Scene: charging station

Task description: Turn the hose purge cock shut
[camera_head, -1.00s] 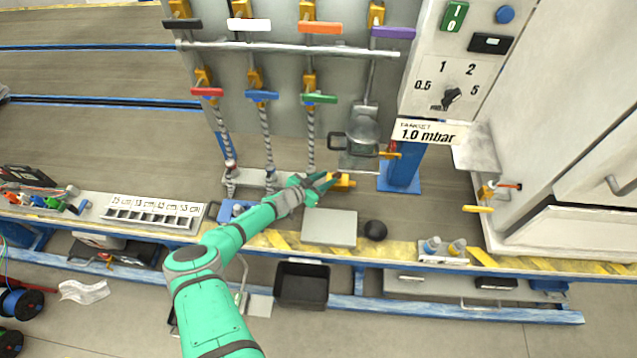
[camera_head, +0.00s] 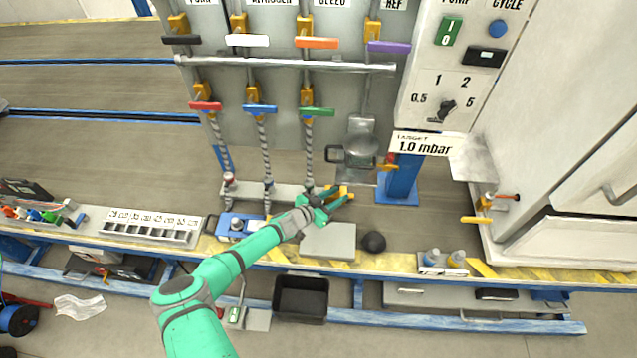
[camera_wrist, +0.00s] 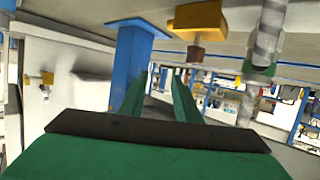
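A small yellow fitting (camera_head: 343,189), which I take for the hose purge cock, sits at the right end of the grey hose bar, partly hidden by my gripper. Its handle position cannot be told. My green gripper (camera_head: 326,204) is right beside it, over the bench. In the wrist view the two green fingers (camera_wrist: 158,82) are apart with nothing seen between them. A yellow block with a brown stem (camera_wrist: 198,22) shows above and right of the fingertips there; I cannot tell whether it is the same fitting. No contact is clear.
A blue post (camera_head: 402,175) stands right of the gripper, with an orange-yellow lever (camera_head: 388,166) on it. Hoses rise behind from the grey bar (camera_head: 250,191). A grey plate (camera_head: 328,241) and black ball (camera_head: 374,241) lie in front on the bench.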

